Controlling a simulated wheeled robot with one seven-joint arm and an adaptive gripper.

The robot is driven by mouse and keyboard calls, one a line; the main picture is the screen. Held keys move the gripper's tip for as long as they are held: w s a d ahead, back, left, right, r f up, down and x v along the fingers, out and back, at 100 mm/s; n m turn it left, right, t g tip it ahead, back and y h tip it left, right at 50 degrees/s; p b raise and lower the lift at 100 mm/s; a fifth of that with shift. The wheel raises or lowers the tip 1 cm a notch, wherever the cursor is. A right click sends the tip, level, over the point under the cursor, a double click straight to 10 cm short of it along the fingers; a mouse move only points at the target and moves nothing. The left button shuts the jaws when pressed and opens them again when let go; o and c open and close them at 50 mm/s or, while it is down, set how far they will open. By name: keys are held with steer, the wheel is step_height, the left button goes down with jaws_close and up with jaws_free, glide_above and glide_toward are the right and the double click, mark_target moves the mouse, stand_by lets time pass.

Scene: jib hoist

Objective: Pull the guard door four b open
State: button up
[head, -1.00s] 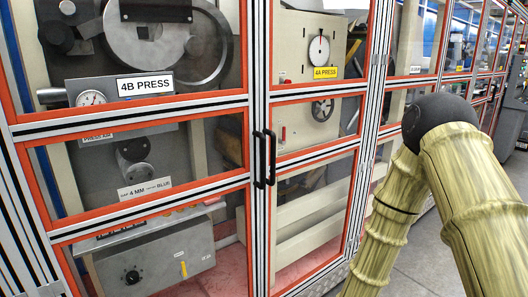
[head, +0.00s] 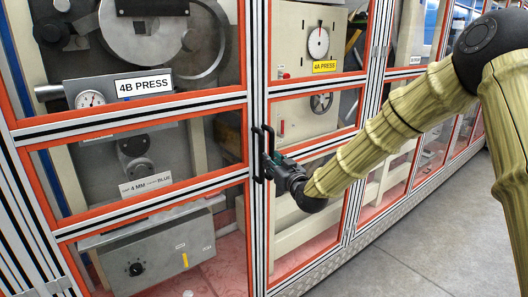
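The guard door with the 4B PRESS label behind it (head: 130,118) is a clear panel with orange and striped rails, at the left of the head view. It looks closed. Its black upright handle (head: 257,157) is at its right edge, close beside a second black handle (head: 269,140) on the 4A door (head: 312,87). My gripper (head: 272,166) is at the two handles, reaching in from the right. Its fingers are small and partly hidden among the handles. I cannot tell whether they are open or shut, or whether they touch the 4B handle.
The 4B press (head: 150,35) stands behind the left panel and the 4A press (head: 308,40) behind the right one. More guarded cells run away to the right. The grey floor (head: 425,240) in front of them is clear.

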steer(key=p+x, duration=0.2)
steer(key=x, duration=0.5)
steer(key=shift+w+f, duration=0.15)
steer(key=shift+a, duration=0.1)
steer(key=shift+c, duration=0.2)
jaws_close()
